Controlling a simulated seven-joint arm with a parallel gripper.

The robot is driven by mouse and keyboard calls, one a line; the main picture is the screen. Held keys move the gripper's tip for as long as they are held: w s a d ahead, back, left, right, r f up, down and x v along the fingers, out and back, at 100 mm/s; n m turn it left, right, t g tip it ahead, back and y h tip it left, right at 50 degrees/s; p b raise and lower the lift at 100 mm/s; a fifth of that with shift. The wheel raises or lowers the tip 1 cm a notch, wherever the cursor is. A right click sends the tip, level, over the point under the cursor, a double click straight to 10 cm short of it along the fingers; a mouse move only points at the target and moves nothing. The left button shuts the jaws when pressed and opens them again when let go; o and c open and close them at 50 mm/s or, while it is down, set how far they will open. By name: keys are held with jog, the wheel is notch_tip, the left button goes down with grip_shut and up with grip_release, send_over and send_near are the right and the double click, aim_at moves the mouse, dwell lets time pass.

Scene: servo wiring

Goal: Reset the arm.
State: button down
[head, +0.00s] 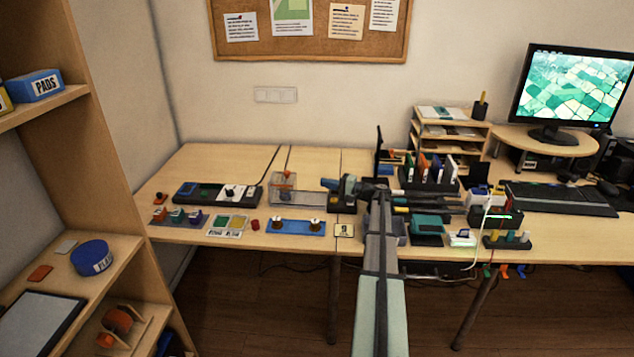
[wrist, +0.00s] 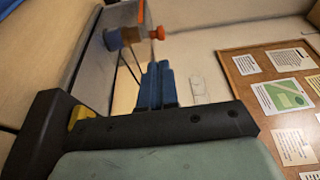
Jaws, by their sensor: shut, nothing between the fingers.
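My arm reaches from the bottom of the head view over the table. My gripper (head: 326,183) is above the middle of the table, pointing left, with its fingers closed and nothing held. In the wrist view the dark blue fingers (wrist: 158,84) are together. Beyond them shows an orange knob (wrist: 157,33) on a clear-walled device, and the same device (head: 284,188) stands left of my gripper in the head view. My gripper appears apart from it.
A dark control box (head: 215,193), a blue board (head: 295,227) and small coloured parts lie on the left table. A card rack (head: 428,177), keyboard (head: 560,199) and monitor (head: 574,88) are right. A shelf (head: 110,262) stands at the left. The table's back left is clear.

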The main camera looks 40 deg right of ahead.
jog(key=shift+s+d, duration=0.25)
jog(key=shift+s, duration=0.3)
